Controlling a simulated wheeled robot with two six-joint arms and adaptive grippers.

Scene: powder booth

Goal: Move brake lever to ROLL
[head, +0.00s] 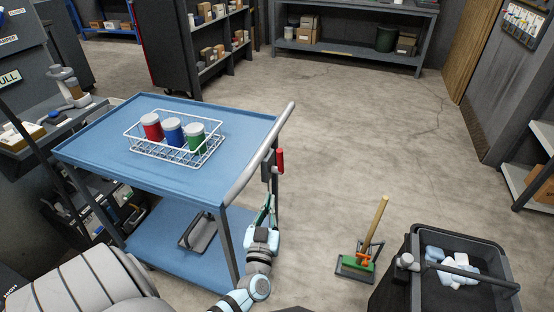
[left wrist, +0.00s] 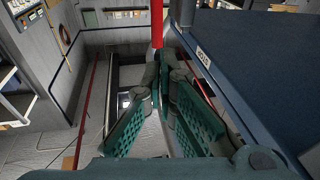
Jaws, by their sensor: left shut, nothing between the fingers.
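The brake lever has a red grip (head: 280,161) and sits upright on a dark bracket at the right end of the blue cart (head: 95,140), below the handle bar. In the left wrist view the red grip (left wrist: 157,22) rises at the top centre, just beyond my fingertips. My left gripper (head: 268,202) is below the lever, beside the cart's corner post. It is shut and empty, its green-padded fingers (left wrist: 163,75) meeting at the tips. I cannot tell whether the tips touch the lever. A small white label (left wrist: 203,57) is on the cart edge; its text is unclear.
A white wire basket (head: 150,155) with red, blue and green jars stands on the cart top. A dark bin (head: 393,290) with crumpled white and blue pieces is at the lower right. A brush and dustpan (head: 357,263) stand between. The floor beyond the cart is clear.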

